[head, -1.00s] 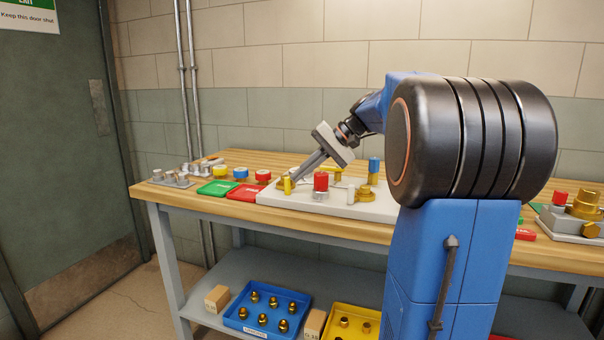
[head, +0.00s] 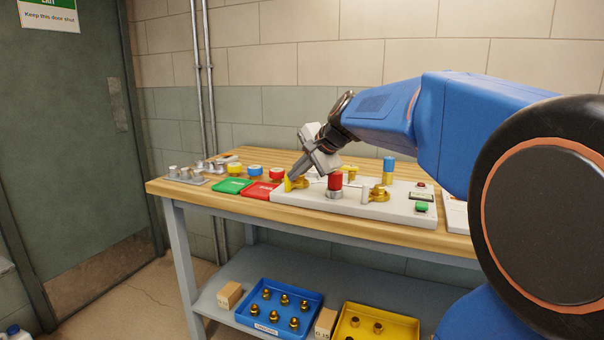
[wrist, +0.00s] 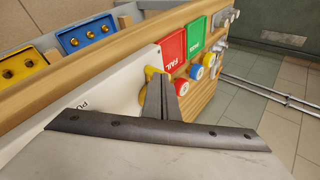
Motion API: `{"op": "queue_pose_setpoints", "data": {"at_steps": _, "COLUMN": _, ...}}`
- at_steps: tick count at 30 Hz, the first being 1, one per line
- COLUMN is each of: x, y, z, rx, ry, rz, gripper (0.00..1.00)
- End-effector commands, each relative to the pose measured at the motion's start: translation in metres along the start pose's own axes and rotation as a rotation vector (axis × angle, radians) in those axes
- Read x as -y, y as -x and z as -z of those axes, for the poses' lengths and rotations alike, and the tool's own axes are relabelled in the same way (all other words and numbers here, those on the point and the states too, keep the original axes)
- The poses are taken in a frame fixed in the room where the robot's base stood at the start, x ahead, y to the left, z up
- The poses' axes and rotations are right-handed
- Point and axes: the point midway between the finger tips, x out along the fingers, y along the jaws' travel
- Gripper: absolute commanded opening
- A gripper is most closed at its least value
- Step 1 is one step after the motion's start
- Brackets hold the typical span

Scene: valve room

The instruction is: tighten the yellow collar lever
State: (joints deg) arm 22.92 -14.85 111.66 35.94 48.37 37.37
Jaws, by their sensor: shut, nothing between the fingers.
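The yellow lever (head: 289,184) stands upright at the left end of the white panel (head: 405,211), beside a brass collar (head: 301,183). In the wrist view the lever (wrist: 151,72) shows just past my fingers, its lower part hidden. My gripper (head: 293,175) is shut and empty, pointing down and left. Its tips are right at the lever; I cannot tell whether they touch it. In the wrist view the closed fingers (wrist: 165,84) lie together beside the lever.
A red knob (head: 335,180) stands just right of my gripper. A brass fitting (head: 379,194) and a blue-topped post (head: 389,165) are farther right. Red (head: 261,190) and green (head: 232,185) trays lie left of the panel. Blue (head: 279,309) and yellow (head: 378,325) bins sit on the lower shelf.

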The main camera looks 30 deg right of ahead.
Motion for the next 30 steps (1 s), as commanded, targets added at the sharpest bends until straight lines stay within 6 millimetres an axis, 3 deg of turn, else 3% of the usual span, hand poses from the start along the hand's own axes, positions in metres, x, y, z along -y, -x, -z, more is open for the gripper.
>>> {"op": "queue_pose_setpoints", "data": {"at_steps": 30, "x": 0.014, "y": -0.016, "z": -0.013, "rx": -0.025, "ry": -0.024, "rz": -0.002, "gripper": 0.0}}
